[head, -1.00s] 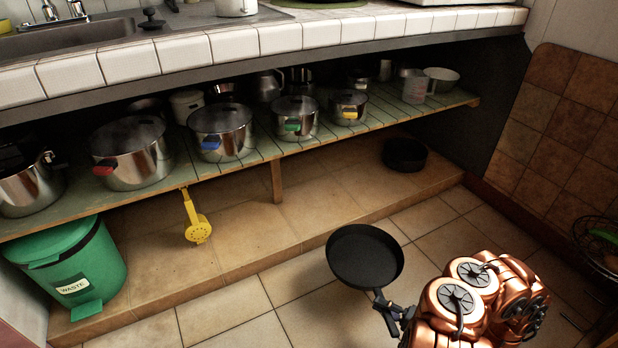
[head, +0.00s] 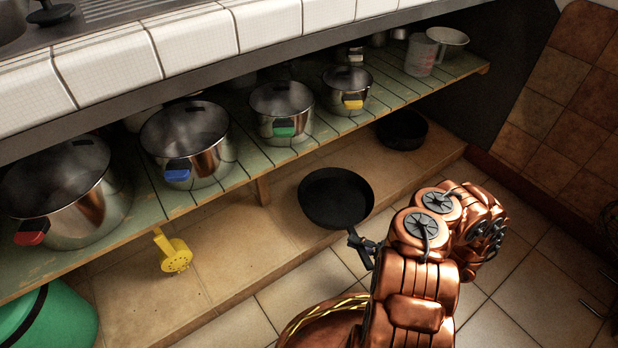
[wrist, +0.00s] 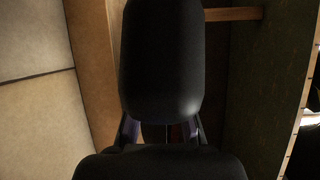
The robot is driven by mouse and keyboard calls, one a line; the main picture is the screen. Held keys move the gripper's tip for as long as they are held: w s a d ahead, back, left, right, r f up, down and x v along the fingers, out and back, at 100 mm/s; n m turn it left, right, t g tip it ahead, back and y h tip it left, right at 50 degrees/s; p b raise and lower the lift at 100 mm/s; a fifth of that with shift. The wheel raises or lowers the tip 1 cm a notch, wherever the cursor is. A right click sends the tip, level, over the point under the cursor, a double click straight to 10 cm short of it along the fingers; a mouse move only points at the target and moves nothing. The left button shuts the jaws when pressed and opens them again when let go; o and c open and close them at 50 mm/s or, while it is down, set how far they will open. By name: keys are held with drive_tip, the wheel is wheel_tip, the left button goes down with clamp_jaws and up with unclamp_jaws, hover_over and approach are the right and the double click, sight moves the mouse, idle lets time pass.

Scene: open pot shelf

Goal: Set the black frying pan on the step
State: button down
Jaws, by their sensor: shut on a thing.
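The black frying pan (head: 335,198) is in the head view, held roughly level with its open side up. My gripper (head: 362,243) is shut on its handle, at the near right side of the pan. In the head view the pan overlaps the front edge of the tiled step (head: 225,262) under the shelf; I cannot tell whether it touches the step. In the wrist view a large dark shape (wrist: 162,60), seemingly the pan, fills the middle beyond the gripper fingers (wrist: 158,132) and hides what lies behind.
The slatted shelf (head: 150,205) with several steel pots overhangs the step. A wooden post (head: 263,191) stands left of the pan. Another black round pan (head: 403,130) sits on the step at back right. A green bin (head: 50,320) stands front left.

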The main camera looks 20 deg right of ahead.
sight(356, 212)
drive_tip(key=w+d+b, duration=0.2)
drive_tip(key=w, duration=0.2)
drive_tip(key=w+d+f+b, duration=0.1)
drive_tip(key=w+d+b, duration=0.1)
drive_tip(key=w, duration=0.3)
drive_tip(key=w+d+b, duration=0.2)
drive_tip(key=w, duration=0.3)
drive_tip(key=shift+w+d+f, duration=0.15)
drive_tip(key=shift+d+f, duration=0.05)
drive_tip(key=shift+w+d+f+b, duration=0.15)
drive_tip(key=shift+w+f+b, duration=0.1)
drive_tip(key=shift+b, duration=0.2)
wheel_tip(356, 212, down, 3)
drive_tip(key=shift+b, duration=1)
drive_tip(key=c, duration=1.1)
unclamp_jaws()
drive_tip(key=shift+c, duration=0.2)
drive_tip(key=shift+s, duration=0.1)
